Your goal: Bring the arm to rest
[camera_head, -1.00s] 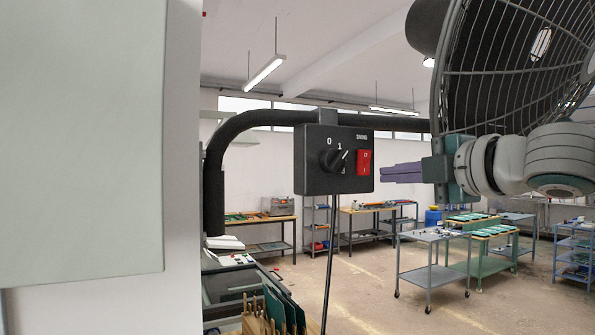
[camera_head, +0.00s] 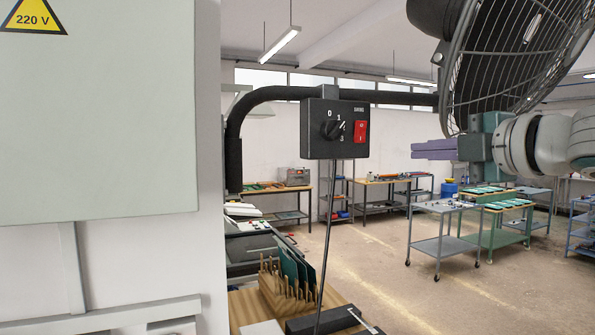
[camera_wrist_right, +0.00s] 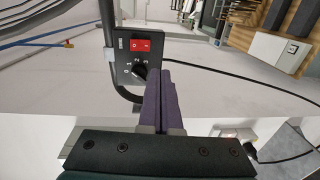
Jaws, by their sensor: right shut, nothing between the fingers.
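My right gripper (camera_head: 413,150) comes in from the right, its purple fingers shut together with nothing between them. It points left toward the black control box (camera_head: 310,146) and is clear of it, with a gap to the box's right side. The box carries a round dial (camera_head: 332,129) and a red switch (camera_head: 361,131). In the right wrist view the closed fingers (camera_wrist_right: 161,80) reach up the middle, and the control box (camera_wrist_right: 121,62) shows beyond them. My left gripper is not in view.
A large caged fan (camera_head: 515,65) hangs just above my right arm. A black bent pipe (camera_head: 235,125) carries the box. A grey cabinet (camera_head: 100,140) fills the left. Below stands a bench with a wooden rack (camera_head: 285,295). Carts (camera_head: 440,240) stand on open floor behind.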

